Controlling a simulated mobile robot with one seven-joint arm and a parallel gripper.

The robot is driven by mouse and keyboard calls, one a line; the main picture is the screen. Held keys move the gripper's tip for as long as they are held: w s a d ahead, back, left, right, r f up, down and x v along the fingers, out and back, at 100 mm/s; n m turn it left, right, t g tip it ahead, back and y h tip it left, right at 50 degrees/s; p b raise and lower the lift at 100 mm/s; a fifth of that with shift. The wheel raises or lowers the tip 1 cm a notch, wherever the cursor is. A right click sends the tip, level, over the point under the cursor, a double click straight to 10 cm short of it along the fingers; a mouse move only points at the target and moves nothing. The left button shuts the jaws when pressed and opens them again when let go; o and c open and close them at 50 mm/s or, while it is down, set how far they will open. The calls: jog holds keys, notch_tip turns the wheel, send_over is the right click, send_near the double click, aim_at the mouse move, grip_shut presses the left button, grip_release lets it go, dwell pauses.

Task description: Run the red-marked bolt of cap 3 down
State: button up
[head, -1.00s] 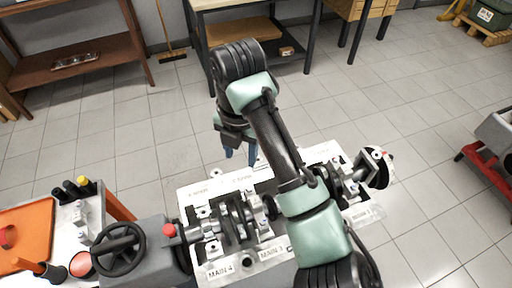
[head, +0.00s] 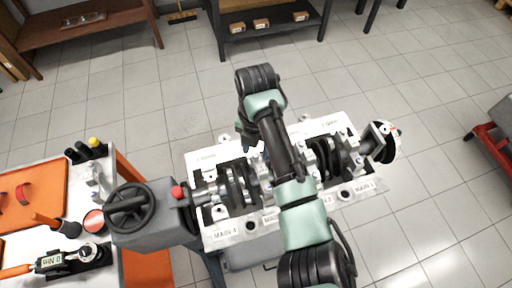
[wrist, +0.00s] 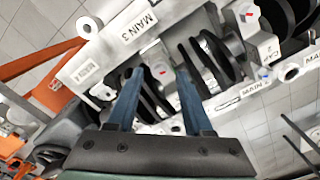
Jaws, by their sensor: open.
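The engine block (head: 230,238) lies open side up, with the crankshaft (head: 236,190) along it. In the wrist view the MAIN 3 label (wrist: 138,27) sits on the block's edge. Beside it a pale bearing cap (wrist: 153,58) with a small red mark (wrist: 162,71) shows between my fingers; I cannot make out the bolt head clearly. My gripper (wrist: 157,72) is open, its two blue fingers on either side of this cap, with nothing visibly held. I cannot tell whether the tips touch anything. In the head view my arm hides most of the gripper and cap 3.
Cap 2 (wrist: 264,52), also red-marked, stands to the right in the wrist view. A grey unit with a black handwheel (head: 130,207) adjoins the block's left end. A side table with an orange mat (head: 32,200) and tools stands left.

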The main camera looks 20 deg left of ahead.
jog(key=shift+f, duration=0.5)
jog(key=shift+c, duration=0.2)
grip_shut()
jog(key=shift+r, duration=0.1)
